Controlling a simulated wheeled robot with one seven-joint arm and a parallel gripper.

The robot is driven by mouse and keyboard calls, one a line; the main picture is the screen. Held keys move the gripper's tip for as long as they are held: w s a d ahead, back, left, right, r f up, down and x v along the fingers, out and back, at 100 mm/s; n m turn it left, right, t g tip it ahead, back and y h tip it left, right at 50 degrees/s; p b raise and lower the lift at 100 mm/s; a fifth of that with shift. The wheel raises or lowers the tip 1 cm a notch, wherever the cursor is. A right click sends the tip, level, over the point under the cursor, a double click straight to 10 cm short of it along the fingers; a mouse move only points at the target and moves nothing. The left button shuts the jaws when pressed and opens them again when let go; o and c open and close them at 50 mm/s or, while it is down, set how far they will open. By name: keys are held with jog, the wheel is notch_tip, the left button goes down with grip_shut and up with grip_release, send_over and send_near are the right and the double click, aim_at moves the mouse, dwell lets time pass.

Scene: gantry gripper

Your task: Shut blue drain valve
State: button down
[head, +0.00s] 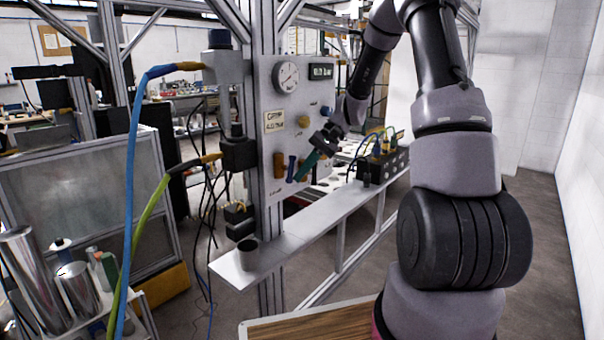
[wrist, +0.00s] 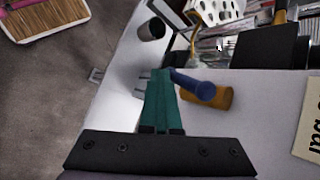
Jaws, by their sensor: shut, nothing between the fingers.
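The blue valve handle (head: 291,168) is low on the grey panel (head: 291,95), just right of an orange-brown handle (head: 279,166). In the wrist view the blue handle (wrist: 195,86) sticks out from the panel, its round end toward the camera, beside the orange-brown handle (wrist: 218,98). My gripper (head: 300,176) has teal fingers pressed together, with nothing between them. In the head view they slant down just right of the blue handle. In the wrist view the fingertips (wrist: 161,74) are close left of the blue handle; I cannot tell whether they touch it.
A pale shelf (head: 325,216) runs below the panel. A dark cup (head: 247,255) stands on its left end, and a black box with cables (head: 385,163) on its right part. An orange knob (head: 303,122) and a round gauge (head: 286,77) are higher on the panel.

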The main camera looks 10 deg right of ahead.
jog(key=shift+s+a+f+m+g+y, duration=0.1)
jog(key=shift+f+m+g+y, duration=0.1)
jog(key=shift+g+y, duration=0.45)
jog(key=shift+a+f+m+g+y, duration=0.1)
jog(key=shift+m+g+y, duration=0.15)
jog(key=shift+y, duration=0.8)
dwell(1.3)
jog(key=shift+s+a+f+m+g+y, duration=0.1)
jog(key=shift+g+y, duration=0.2)
jog(key=shift+y, duration=0.25)
jog(key=shift+a+m+g+y, duration=0.15)
jog(key=shift+g+y, duration=0.15)
jog(key=shift+y, duration=0.3)
jog(key=shift+s+d+f+m+g+y, duration=0.1)
jog(key=shift+g+y, duration=0.2)
jog(key=shift+y, duration=0.25)
dwell(3.3)
